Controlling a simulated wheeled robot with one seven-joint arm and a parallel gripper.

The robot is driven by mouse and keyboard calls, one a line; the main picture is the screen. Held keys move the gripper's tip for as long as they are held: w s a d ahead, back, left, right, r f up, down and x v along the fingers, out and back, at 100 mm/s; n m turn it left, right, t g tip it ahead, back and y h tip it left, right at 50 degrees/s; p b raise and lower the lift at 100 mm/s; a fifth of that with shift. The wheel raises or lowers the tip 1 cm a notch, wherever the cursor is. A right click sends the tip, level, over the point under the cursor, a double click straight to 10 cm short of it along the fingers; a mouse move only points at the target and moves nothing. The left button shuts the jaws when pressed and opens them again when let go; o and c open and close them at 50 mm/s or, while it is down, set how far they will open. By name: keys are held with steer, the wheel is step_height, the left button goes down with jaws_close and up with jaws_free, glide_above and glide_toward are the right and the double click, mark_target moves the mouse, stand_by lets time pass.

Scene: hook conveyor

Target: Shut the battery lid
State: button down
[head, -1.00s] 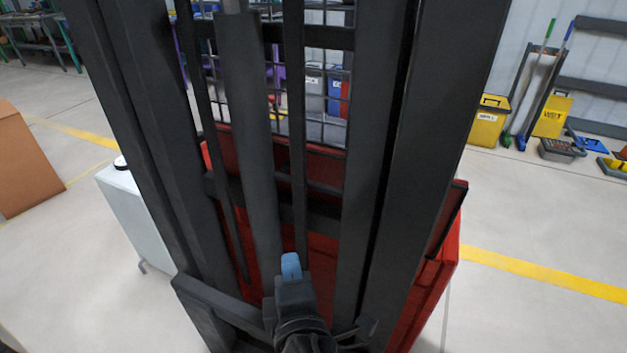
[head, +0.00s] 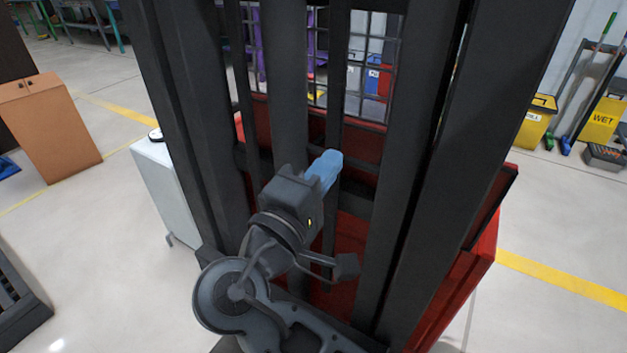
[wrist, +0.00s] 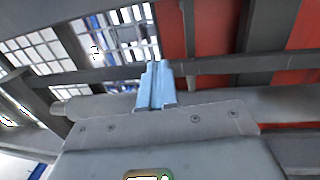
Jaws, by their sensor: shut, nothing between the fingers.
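A red forklift-like truck stands in front of me, its red body (head: 420,313) showing behind a black mast (head: 440,150). No part can be picked out as the battery lid; much of the red body is hidden by the mast and my arm. My gripper (head: 328,165), with light blue fingers, is at the mast, in front of the red body in the head view. In the wrist view the blue fingers (wrist: 157,78) are together with nothing between them. They point at dark bars (wrist: 205,67) and red panels (wrist: 175,35); contact cannot be told.
A white cabinet (head: 172,195) stands left of the mast, and an orange-brown box (head: 55,130) is farther left. A dark slatted thing (head: 15,300) is at the lower left. Yellow bins (head: 600,120) and brooms are at the right. Pale floor (head: 110,230) is open at the left.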

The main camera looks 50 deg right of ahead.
mark_target(358, 126)
steer(key=x, duration=0.7)
steer(key=shift+w+d+p, duration=0.1)
steer(key=shift+d+p, duration=0.25)
steer(key=shift+p, duration=0.05)
steer(key=shift+r, duration=0.1)
